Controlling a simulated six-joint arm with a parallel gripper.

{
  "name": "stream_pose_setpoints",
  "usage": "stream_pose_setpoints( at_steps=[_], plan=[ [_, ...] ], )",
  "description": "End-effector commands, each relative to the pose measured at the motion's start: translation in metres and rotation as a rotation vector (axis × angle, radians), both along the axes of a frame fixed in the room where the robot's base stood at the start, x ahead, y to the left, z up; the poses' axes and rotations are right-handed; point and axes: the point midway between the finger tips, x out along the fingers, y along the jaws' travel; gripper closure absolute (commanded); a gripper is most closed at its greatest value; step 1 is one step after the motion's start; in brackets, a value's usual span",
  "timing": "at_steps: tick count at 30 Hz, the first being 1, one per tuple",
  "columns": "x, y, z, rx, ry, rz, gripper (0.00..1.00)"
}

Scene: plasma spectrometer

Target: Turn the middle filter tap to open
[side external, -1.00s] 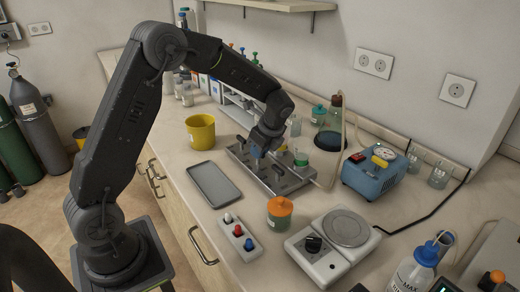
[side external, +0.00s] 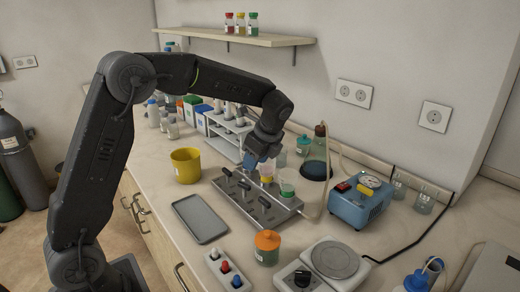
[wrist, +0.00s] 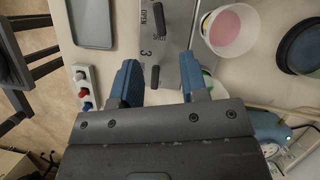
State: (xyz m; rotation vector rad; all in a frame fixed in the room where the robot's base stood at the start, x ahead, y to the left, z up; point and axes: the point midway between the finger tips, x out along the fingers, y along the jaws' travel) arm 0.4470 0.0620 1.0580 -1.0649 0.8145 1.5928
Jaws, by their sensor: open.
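The grey filter manifold (side external: 282,215) lies on the bench with a row of black tap handles; the middle tap (side external: 244,186) is in the centre of the row. My gripper (side external: 252,162) hangs above the manifold, pointing down, and is open and empty. In the wrist view, one black handle (wrist: 155,77) lies between the two blue fingers, apart from both. A second handle (wrist: 158,18) is farther up the plate, and a printed "3" stands between them. Both handles run lengthwise along the plate.
A cup with pink contents (wrist: 231,31) stands close right of the fingers in the wrist view. A grey tray (side external: 200,218), yellow pot (side external: 185,167), orange-lidded jar (side external: 267,248) and blue pump (side external: 361,203) surround the manifold. A switch box (side external: 226,270) lies in front.

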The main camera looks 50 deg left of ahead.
Motion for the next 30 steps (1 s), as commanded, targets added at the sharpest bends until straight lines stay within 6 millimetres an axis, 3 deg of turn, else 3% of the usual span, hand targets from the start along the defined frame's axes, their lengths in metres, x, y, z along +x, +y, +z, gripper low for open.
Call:
stream_pose_setpoints(
  at_steps=[3,7,20,30],
  plan=[
    [0.002,-0.008,0.020,0.001,-0.003,-0.001,0.60],
    [0.004,-0.013,0.033,0.000,-0.002,-0.001,0.60],
    [0.004,-0.015,0.039,-0.003,0.000,0.000,0.60],
    [-0.011,0.038,0.045,-0.336,-0.077,0.011,0.60]
  ],
)
